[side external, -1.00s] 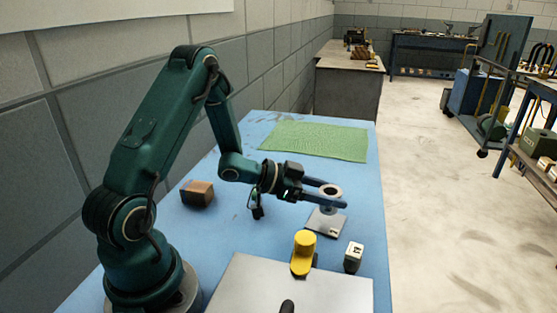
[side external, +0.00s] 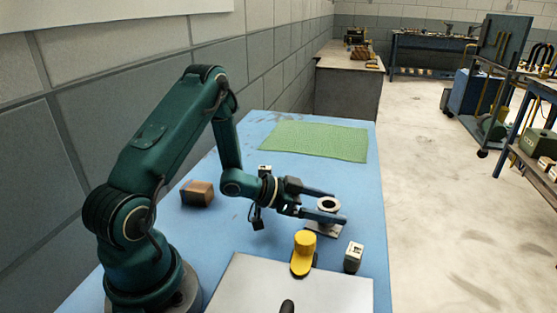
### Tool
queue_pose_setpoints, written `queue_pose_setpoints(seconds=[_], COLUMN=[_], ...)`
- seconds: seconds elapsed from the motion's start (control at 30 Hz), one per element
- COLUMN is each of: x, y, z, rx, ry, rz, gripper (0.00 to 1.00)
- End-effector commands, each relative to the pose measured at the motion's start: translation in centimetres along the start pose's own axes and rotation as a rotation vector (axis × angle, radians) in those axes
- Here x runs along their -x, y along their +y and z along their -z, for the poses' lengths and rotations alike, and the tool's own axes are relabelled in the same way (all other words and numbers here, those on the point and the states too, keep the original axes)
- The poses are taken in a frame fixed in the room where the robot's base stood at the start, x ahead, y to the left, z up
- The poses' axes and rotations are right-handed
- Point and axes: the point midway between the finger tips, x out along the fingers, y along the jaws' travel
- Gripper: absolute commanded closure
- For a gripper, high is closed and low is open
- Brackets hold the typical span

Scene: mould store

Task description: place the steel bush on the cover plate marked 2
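The steel bush (side external: 328,204), a grey ring with a dark bore, stands upright on a small grey cover plate (side external: 322,231) on the blue bench. The number on this plate is too small to read. My gripper (side external: 331,205) is around the bush with its two fingers spread, one on the far side and one on the near side. It looks open, with a gap at the far finger. The near finger hides the lower part of the bush and part of the plate.
A large grey sheet (side external: 250,284) lies nearest. A brown block (side external: 197,193) is at left, and a green mat (side external: 316,140) lies behind.

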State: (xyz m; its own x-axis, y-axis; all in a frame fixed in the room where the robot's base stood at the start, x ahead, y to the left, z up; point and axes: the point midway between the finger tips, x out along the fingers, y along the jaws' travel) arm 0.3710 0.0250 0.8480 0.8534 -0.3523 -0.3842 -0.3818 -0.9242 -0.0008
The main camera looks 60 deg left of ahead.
Motion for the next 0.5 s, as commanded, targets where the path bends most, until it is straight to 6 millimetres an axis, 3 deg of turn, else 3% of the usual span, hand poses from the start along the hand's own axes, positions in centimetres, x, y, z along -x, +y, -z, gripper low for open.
queue_pose_setpoints(seconds=[0.27,0.5], x=[0.3,4.7], y=[0.0,-0.2], z=[0.4,0.3], rx=[-0.002,0.002], ry=[0.0,0.0], rz=[0.001,0.008], gripper=[0.12,0.12])
